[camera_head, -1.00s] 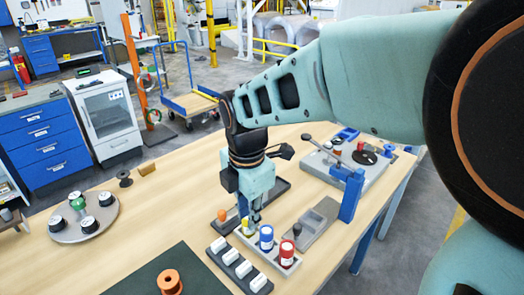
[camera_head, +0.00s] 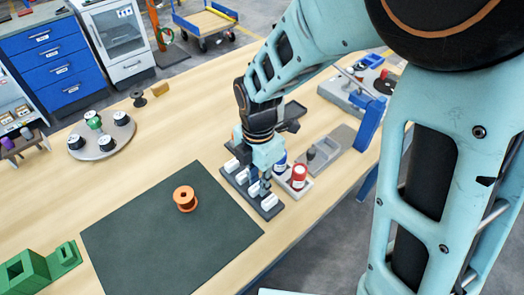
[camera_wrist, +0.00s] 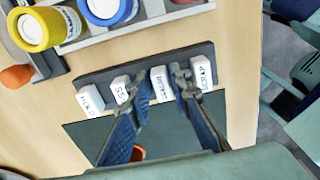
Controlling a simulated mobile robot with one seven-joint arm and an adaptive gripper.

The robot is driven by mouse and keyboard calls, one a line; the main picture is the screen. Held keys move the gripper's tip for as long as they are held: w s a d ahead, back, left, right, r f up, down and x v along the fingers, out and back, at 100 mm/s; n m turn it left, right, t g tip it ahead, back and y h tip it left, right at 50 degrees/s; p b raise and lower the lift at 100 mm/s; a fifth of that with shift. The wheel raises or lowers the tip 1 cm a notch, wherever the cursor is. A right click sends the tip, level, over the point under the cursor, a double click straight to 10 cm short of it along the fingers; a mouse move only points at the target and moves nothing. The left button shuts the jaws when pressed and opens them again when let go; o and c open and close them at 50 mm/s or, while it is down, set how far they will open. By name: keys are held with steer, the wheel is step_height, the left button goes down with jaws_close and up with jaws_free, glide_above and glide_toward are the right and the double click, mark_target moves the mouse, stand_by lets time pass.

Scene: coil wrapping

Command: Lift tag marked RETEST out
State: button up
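A dark rack (camera_wrist: 100,77) holds several white tags in a row; it also shows in the head view (camera_head: 272,211). The tag marked RETEST (camera_wrist: 161,84) is third from the left in the wrist view. Beside it are a tag partly hidden by a finger, ending in SS (camera_wrist: 120,88), one that seems to read HOLD (camera_wrist: 90,101), and one that seems to read SCRAP (camera_wrist: 204,70). My gripper (camera_wrist: 157,77) is open, its fingers on either side of the RETEST tag in the picture. I cannot tell whether they touch it. In the head view my gripper (camera_head: 264,181) is over the rack.
A tray with a yellow container (camera_wrist: 34,28), a blue one (camera_wrist: 106,10) and a red one (camera_head: 299,177) stands close beside the rack. A dark mat (camera_head: 180,238) with an orange spool (camera_head: 185,198) lies on the other side. A grey tray (camera_head: 325,150) sits further right.

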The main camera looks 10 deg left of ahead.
steer(key=shift+f, duration=0.45)
steer(key=shift+c, duration=0.3)
jaws_close()
steer(key=shift+r, duration=0.15)
